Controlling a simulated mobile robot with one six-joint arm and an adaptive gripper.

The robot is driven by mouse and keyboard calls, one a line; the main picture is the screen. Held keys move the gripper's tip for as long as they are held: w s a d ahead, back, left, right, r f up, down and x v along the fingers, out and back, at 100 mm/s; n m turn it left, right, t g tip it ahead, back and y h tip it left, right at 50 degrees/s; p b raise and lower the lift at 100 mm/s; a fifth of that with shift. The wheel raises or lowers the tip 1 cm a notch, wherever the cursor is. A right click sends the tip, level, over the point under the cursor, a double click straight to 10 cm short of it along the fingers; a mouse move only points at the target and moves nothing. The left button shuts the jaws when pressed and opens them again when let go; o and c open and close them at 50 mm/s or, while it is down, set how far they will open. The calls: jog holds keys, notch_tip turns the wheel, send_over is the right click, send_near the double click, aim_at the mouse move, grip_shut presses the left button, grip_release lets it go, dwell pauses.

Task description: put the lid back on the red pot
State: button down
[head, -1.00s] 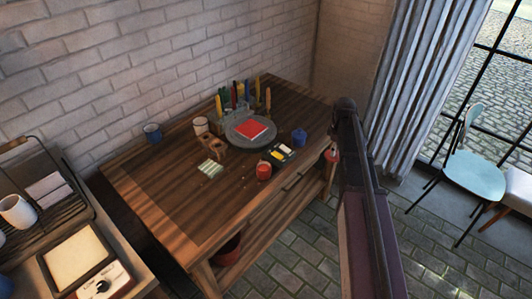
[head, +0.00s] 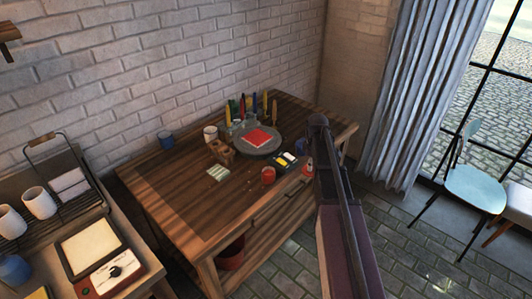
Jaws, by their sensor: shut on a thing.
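The red pot (head: 268,176) stands near the front edge of the wooden table, to the right of its middle. Its top looks open, though it is small in view. My gripper (head: 307,163) is to the right of the pot, at the table's front edge, partly hidden by my own arm. It is shut on a small red thing, which looks like the red lid (head: 307,169). The lid is apart from the pot. The fingers are too small to make out clearly.
A grey turntable (head: 258,147) bears a red square plate (head: 262,138). A black paint box (head: 285,161) lies just behind the pot. A wooden block (head: 221,151), a white cup (head: 210,133) and a blue cup (head: 165,140) stand farther left.

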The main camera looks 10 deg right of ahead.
jog(key=shift+s, duration=0.1)
jog(key=w+a+r+p, duration=0.1)
jog(key=w+a, duration=0.3)
jog(key=a, duration=0.3)
jog(key=w+a+r+n+p, duration=0.1)
jog(key=w+a, duration=0.3)
jog(key=a, duration=0.4)
jog(key=shift+w+r, duration=0.15)
jog(key=shift+r, duration=0.05)
jog(key=shift+a+f, duration=0.1)
jog(key=shift+f, duration=0.05)
notch_tip(320, 180, down, 6)
jog(key=b, duration=0.5)
jog(key=shift+b, duration=0.35)
jog(key=shift+f+b, duration=0.25)
jog(key=shift+b, duration=0.05)
dwell(2.1)
